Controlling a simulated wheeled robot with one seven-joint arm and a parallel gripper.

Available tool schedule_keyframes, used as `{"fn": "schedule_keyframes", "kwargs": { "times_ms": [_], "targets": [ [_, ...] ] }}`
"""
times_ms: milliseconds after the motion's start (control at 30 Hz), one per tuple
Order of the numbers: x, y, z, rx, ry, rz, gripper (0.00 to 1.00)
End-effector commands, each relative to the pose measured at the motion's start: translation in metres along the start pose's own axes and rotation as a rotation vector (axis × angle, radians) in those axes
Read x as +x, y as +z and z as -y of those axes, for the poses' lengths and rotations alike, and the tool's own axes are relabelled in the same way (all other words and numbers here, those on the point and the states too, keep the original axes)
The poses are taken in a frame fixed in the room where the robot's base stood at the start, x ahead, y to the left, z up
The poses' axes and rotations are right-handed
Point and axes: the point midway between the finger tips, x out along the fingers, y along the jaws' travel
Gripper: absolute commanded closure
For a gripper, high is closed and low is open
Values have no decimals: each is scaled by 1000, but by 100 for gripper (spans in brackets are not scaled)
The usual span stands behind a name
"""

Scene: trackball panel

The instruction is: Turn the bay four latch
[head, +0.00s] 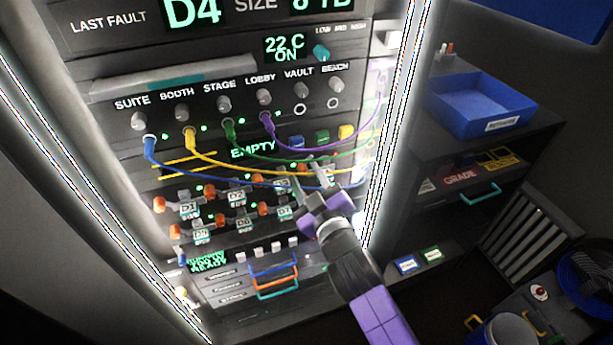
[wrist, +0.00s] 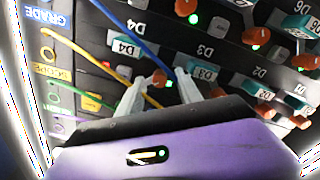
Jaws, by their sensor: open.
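Blue (head: 152,155), yellow (head: 192,145), green and purple cables hang across the panel close to my gripper. Other bays, such as D3 (wrist: 203,73), have similar orange knobs. A bright frame edge (head: 398,130) bounds the panel's right. A blue bin (head: 480,107) stands on the right shelf.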

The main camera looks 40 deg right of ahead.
Motion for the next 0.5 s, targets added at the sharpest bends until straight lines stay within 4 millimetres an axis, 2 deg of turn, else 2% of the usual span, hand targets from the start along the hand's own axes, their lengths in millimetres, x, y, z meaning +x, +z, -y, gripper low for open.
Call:
{"fn": "schedule_keyframes", "kwargs": {
  "times_ms": [167,500],
  "targets": [
    [-13,2,1,0,-1,1,58],
    [-65,3,1,-1,-1,2,58]
  ]
}}
